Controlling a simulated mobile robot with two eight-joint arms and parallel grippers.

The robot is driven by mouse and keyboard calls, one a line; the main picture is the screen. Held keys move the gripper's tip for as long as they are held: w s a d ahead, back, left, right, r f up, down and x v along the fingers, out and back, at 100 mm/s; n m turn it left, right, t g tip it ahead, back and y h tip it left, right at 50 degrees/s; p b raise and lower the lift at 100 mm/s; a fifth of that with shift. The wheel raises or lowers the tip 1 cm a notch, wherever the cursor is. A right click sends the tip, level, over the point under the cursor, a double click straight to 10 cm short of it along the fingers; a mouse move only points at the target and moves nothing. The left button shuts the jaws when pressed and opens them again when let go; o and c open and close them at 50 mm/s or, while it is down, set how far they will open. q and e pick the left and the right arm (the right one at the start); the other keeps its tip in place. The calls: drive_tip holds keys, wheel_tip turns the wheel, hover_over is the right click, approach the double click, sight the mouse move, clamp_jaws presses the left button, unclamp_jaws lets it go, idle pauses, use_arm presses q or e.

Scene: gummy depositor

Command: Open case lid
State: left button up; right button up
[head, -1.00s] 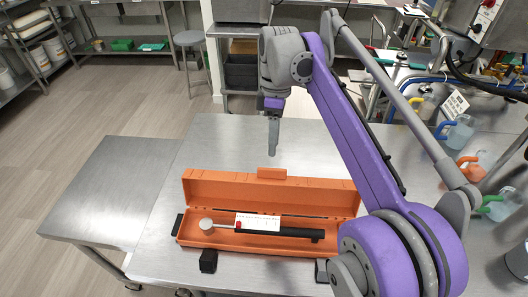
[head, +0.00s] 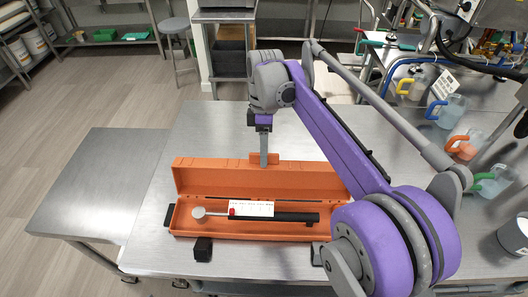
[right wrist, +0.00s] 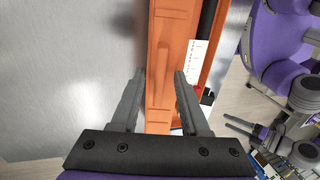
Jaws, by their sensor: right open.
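The orange case (head: 200,236) lies on the metal table with its lid (head: 215,178) standing up along the back edge, so the case is open. Inside is a tool with a round grey end (head: 198,213) and a black handle (head: 290,217). My right gripper (head: 264,162) points down at the tab on the lid's top edge. In the right wrist view its open fingers (right wrist: 159,95) stand on either side of the lid's orange edge (right wrist: 160,60); contact is unclear. Grey prongs, seemingly my left gripper (right wrist: 243,126), show small at lower right there; their state is unclear.
A white label with a red mark (head: 250,208) is at the case's middle. Jugs with coloured handles (head: 450,110) stand along the right. The table (head: 200,130) is clear behind the case, and a lower side table (head: 95,185) is empty.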

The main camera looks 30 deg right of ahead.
clamp_jaws()
idle(1.5)
